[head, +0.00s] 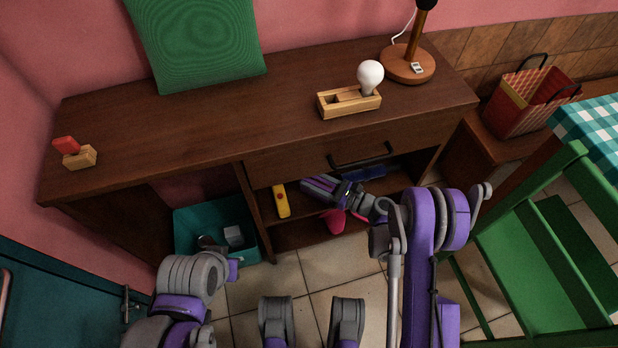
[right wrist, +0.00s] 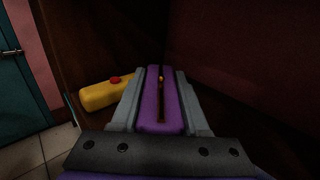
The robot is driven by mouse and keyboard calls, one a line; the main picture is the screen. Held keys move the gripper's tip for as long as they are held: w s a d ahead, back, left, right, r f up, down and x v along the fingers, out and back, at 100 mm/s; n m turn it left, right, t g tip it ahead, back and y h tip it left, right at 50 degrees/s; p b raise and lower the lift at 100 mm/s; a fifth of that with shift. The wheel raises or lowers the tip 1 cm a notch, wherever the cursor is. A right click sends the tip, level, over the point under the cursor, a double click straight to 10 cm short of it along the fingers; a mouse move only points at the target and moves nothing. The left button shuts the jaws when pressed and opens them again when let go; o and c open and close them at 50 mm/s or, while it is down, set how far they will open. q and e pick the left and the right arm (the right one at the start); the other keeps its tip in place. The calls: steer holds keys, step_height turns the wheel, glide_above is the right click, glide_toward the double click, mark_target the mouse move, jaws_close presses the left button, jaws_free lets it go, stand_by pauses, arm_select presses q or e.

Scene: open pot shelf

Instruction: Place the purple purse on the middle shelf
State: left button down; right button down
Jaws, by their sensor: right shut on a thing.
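The purple purse (right wrist: 161,108), with a dark zip line along its top, sits between the fingers of my right gripper (right wrist: 160,88), which is shut on it. In the head view my right arm reaches into the open compartment under the desk drawer, and the purse cannot be told apart from my purple and grey wrist there. The middle shelf (head: 266,203) is the board under the drawer, partly covered by my arm. I cannot tell whether the purse touches the board.
A yellow case with a red button (head: 281,200) lies left of my right gripper; it also shows in the right wrist view (right wrist: 104,94). A blue thing (head: 363,174) lies farther right. A pink thing (head: 334,221) is lower down. A teal bin (head: 190,226) stands left, a green chair (head: 530,262) right.

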steer(key=shift+w+a+f, duration=0.1)
steer(key=shift+w+f, duration=0.05)
steer(key=shift+w, duration=0.1)
steer(key=shift+s, duration=0.15)
steer(key=shift+f, duration=0.15)
arm_select(q)
steer(key=shift+w+a, duration=0.15)
steer(key=shift+w, duration=0.05)
arm_select(e)
steer(key=shift+c, duration=2)
jaws_free()
